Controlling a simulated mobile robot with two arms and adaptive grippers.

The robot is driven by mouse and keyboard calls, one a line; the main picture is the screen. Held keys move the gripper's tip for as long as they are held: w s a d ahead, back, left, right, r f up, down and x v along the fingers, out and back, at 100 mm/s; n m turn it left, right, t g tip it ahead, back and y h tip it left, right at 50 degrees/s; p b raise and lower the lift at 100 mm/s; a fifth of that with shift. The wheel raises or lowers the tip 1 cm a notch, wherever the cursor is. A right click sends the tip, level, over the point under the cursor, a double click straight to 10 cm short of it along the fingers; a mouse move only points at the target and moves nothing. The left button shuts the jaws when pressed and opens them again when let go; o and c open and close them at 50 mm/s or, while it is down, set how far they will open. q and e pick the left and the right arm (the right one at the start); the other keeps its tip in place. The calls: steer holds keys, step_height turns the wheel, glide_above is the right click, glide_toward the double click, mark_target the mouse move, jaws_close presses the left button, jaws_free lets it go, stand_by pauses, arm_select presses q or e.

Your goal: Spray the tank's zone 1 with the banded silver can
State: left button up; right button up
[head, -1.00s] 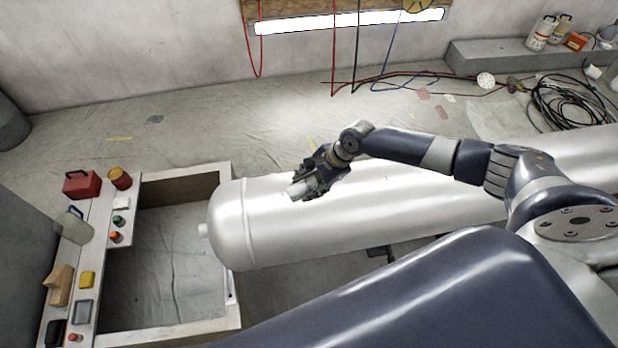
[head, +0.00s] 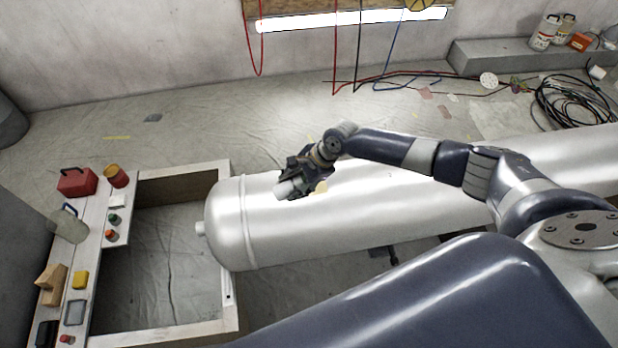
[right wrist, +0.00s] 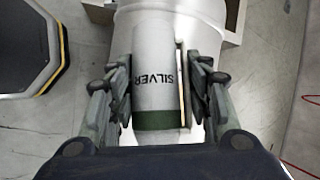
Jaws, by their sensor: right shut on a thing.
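The banded silver can (right wrist: 155,75) is pale grey with the word SILVER and a dark green band, seen in the right wrist view. My right gripper (right wrist: 158,95) is shut on it, one finger on each side. In the head view the right gripper (head: 300,182) holds the can (head: 288,188) over the near-left part of the tank (head: 370,215). The tank is a long, shiny silver-white cylinder lying on its side. Its zone markings cannot be made out. A small tan patch (head: 321,187) shows beside the gripper. My left gripper is not in view.
Coiled black cable (head: 575,105) and hoses lie at the back right. The sheeted floor behind the tank is mostly clear.

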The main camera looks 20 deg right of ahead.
steer(key=w+a+p, duration=0.1)
steer(key=w+a, duration=0.3)
steer(key=a, duration=1.2)
steer(key=shift+a, duration=0.15)
steer(key=shift+o, duration=0.5)
steer(key=c, duration=0.7)
steer(key=shift+s+d+r+p, duration=0.1)
steer(key=shift+d+p, duration=0.15)
steer(key=shift+p, duration=0.1)
steer(key=s+d+p, duration=0.1)
steer(key=d+p, duration=0.1)
steer(key=d, duration=0.5)
steer(key=s+d+p, duration=0.2)
steer(key=d, duration=0.4)
steer(key=s+d+p, duration=0.2)
steer(key=d, duration=0.5)
steer(key=shift+d, duration=0.35)
